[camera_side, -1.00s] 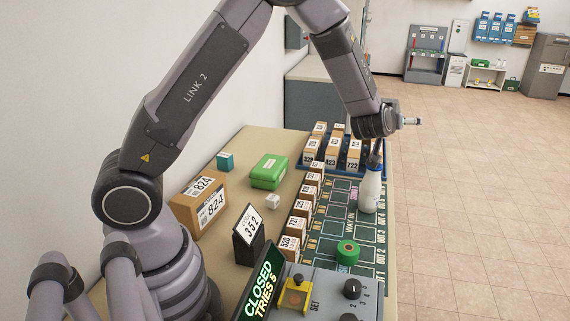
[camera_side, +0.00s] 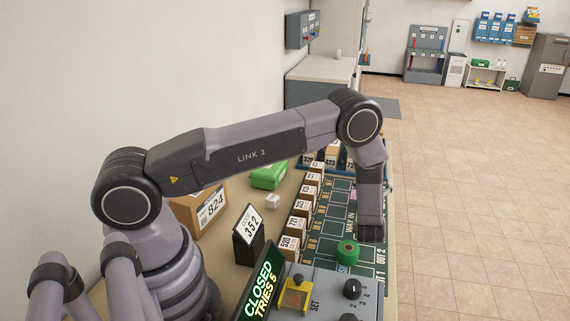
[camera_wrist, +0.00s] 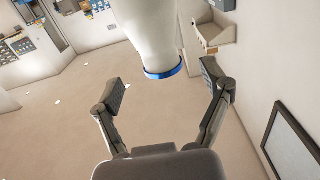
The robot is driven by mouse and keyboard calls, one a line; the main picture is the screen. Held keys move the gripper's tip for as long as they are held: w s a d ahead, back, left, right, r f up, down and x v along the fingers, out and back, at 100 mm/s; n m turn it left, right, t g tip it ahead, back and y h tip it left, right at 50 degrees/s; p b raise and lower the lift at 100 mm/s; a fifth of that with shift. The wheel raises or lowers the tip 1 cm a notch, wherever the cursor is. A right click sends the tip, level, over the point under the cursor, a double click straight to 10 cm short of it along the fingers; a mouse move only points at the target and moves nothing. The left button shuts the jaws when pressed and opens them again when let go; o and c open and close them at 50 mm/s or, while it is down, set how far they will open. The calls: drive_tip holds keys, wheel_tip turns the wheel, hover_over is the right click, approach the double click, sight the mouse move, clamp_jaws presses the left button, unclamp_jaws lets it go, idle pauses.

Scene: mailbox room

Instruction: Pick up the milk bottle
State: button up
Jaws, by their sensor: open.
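The milk bottle (camera_wrist: 153,35) is white with a blue ring at its lower end in the wrist view. It enters from the top edge, and its upper part is cut off. My gripper (camera_wrist: 164,86) is open, with one finger on each side below the bottle. Gaps show between the bottle and both fingers, and nothing is held. In the side view, the bottle is not visible, seemingly hidden behind my arm, and I cannot make out the fingers there.
A green mat (camera_side: 335,222) with marked cells lies on the table. Several numbered boxes (camera_side: 297,230) line its left edge. A green round item (camera_side: 347,251) sits near my wrist. A control panel (camera_side: 325,296), a code sign (camera_side: 248,231) and a green case (camera_side: 268,178) stand nearby.

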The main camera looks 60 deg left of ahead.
drive_tip(key=x, duration=0.5)
drive_tip(key=shift+w+a, duration=0.25)
drive_tip(key=c, duration=1.2)
drive_tip(key=shift+r, duration=0.1)
drive_tip(key=shift+c, duration=0.6)
